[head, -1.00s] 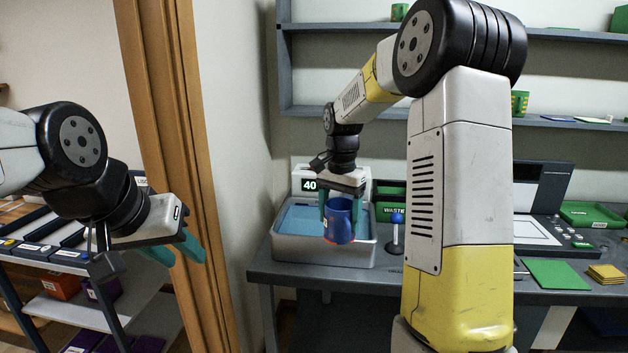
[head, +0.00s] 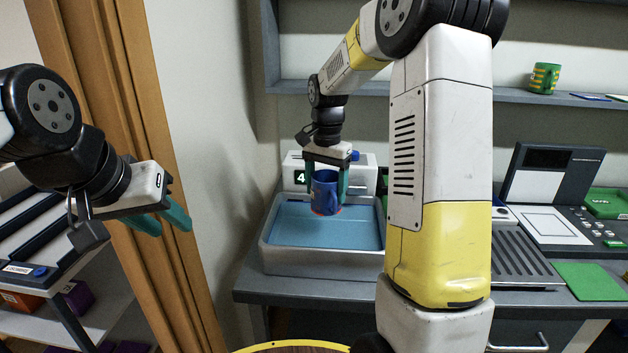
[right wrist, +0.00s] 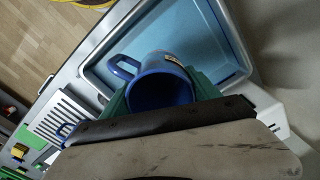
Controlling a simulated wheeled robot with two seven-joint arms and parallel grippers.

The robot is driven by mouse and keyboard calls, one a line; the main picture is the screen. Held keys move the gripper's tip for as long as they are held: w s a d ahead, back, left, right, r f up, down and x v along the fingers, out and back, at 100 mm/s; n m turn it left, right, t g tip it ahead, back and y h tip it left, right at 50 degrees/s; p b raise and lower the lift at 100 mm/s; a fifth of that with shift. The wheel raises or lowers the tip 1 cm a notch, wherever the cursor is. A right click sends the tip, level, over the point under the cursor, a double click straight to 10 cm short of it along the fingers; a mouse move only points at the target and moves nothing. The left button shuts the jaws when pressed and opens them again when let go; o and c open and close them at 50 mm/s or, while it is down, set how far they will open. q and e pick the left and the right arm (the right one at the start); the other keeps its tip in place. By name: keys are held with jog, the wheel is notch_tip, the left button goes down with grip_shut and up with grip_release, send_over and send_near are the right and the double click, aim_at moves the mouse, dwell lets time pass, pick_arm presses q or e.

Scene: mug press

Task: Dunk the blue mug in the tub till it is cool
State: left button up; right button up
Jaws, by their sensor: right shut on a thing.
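The blue mug (head: 326,193) is upright, with a reddish rim at its base. My right gripper (head: 328,180) is shut on it, teal fingers at its sides. The mug is over the tub (head: 322,263), a grey basin with blue water (head: 290,225); whether its base touches the water I cannot tell. In the right wrist view the mug (right wrist: 160,88) shows its open mouth and handle between the fingers, with the tub (right wrist: 215,40) beyond. My left gripper (head: 168,220) is well to the left, away from the tub; its fingers overlap in view.
A white unit with a partly hidden number display (head: 301,178) stands behind the tub. To the right are a slatted grey tray (head: 515,255), a green mat (head: 590,281) and a machine with a dark screen (head: 553,170). A wooden door frame (head: 120,150) stands at left.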

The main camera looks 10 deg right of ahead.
jog(key=shift+f, duration=6.45)
jog(key=shift+f, duration=0.3)
jog(key=shift+r, duration=5.8)
